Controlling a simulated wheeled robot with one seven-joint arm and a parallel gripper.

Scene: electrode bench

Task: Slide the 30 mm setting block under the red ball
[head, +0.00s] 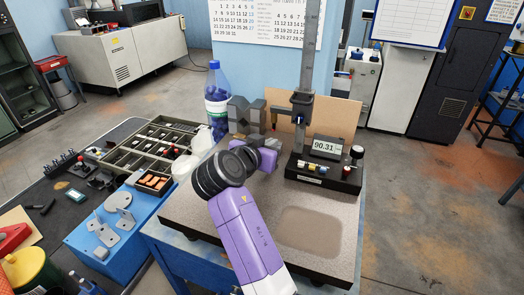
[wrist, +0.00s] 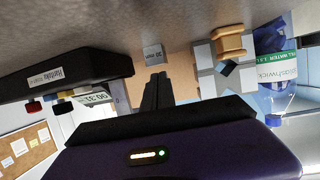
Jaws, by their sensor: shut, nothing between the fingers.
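The 30 mm setting block (wrist: 153,54) is a small grey block with "30 mm" on its face, resting on the granite plate (wrist: 180,16) in the upside-down wrist view. My gripper (wrist: 157,78) is shut and empty, its dark fingertips pointing at the block's labelled face, close to it. I cannot tell whether they touch. In the head view my purple wrist (head: 262,157) hides the block and the fingertips. The height gauge (head: 303,105) stands behind, its display (head: 328,146) reading 90.31. I cannot make out the red ball in either view.
Grey V-shaped blocks (head: 246,117) and a water bottle (head: 216,100) stand behind my wrist. A tan spool-shaped piece (wrist: 234,43) is beside the setting block in the wrist view. The gauge's black base (head: 322,174) is at the right. The plate's front right is clear.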

